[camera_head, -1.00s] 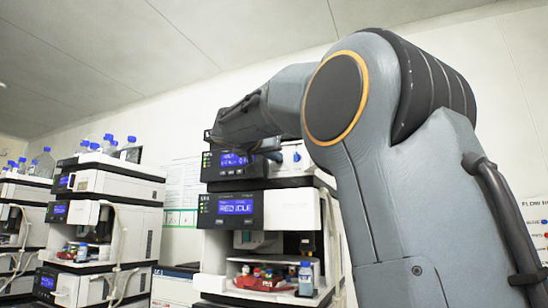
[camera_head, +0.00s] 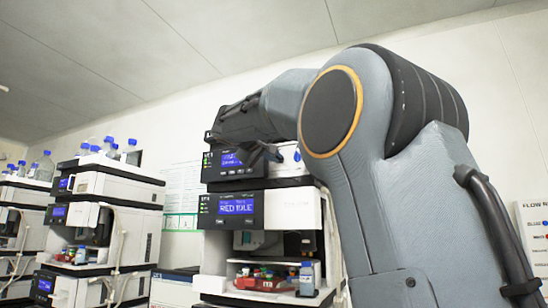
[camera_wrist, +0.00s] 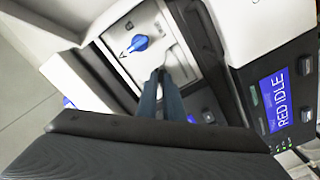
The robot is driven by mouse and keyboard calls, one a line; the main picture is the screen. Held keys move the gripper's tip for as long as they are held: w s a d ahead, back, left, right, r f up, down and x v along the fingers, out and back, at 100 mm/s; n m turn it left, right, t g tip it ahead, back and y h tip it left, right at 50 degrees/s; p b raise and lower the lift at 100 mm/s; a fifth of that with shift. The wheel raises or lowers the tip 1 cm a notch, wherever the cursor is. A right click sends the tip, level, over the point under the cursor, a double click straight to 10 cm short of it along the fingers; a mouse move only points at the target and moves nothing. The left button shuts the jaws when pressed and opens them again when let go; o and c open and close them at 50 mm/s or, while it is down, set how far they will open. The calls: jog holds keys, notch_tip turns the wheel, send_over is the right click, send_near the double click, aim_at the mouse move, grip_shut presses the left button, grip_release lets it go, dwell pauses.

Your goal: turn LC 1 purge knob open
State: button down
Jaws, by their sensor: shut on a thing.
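The blue LC 1 purge knob (camera_wrist: 138,43) sits on a pale panel in the wrist view, with a dark arrow-like mark beside it. In the head view the knob (camera_head: 297,155) shows on the upper module of the near stack, right of its display. My gripper (camera_wrist: 163,72) has its narrow blue-grey fingers close together in front of the panel. The tips appear a little apart from the knob, and I cannot make out what is between them. In the head view my gripper (camera_head: 272,153) is left of the knob, in front of the upper module.
The module below has a display reading RED IDLE (camera_head: 236,206). Beneath it, an open bay holds a red item (camera_head: 262,282) and small bottles. A second stack (camera_head: 118,190) with blue-capped bottles on top stands to the left. Dark module edges flank the knob panel closely.

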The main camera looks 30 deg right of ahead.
jog(key=n+p, duration=0.1)
jog(key=n, duration=0.4)
jog(key=shift+f+n, duration=0.15)
jog(key=shift+n, duration=0.15)
dwell(0.4)
jog(key=c, duration=1.9)
grip_release()
jog(key=b+v, duration=0.2)
jog(key=v, duration=0.5)
jog(key=shift+s+a, duration=0.3)
